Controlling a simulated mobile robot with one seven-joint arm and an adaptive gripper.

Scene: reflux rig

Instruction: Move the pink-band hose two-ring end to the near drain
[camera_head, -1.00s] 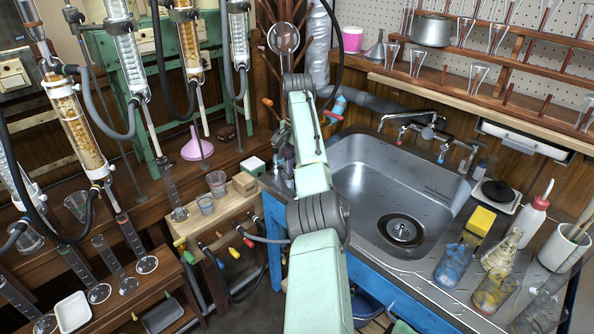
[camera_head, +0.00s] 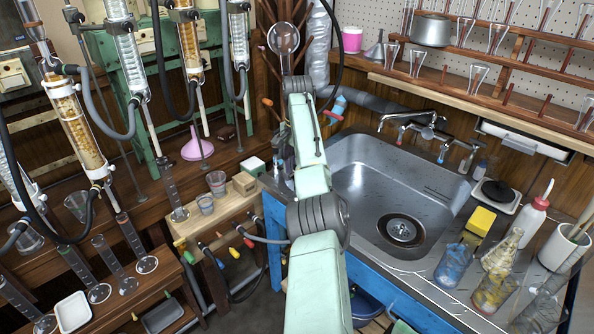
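My green arm reaches up the middle of the picture, and my gripper is not to be made out, likely hidden behind the arm's far end. Several condensers hang at the left, with grey hoses (camera_head: 102,112) and black hoses (camera_head: 178,92) joined to them. No pink band can be made out on any hose. A low wooden stand (camera_head: 190,228) carries several taps with coloured handles, and a grey hose (camera_head: 265,240) runs from it toward the sink. I cannot tell which outlet is the near drain. The sink (camera_head: 350,170) has a round drain fitting (camera_head: 401,230).
Glass beakers (camera_head: 216,183) stand on the stand, and measuring cylinders (camera_head: 147,263) crowd the lower left. A yellow sponge (camera_head: 480,221), a wash bottle (camera_head: 530,220) and dirty beakers (camera_head: 453,266) stand right of the sink. A glassware shelf is at the upper right.

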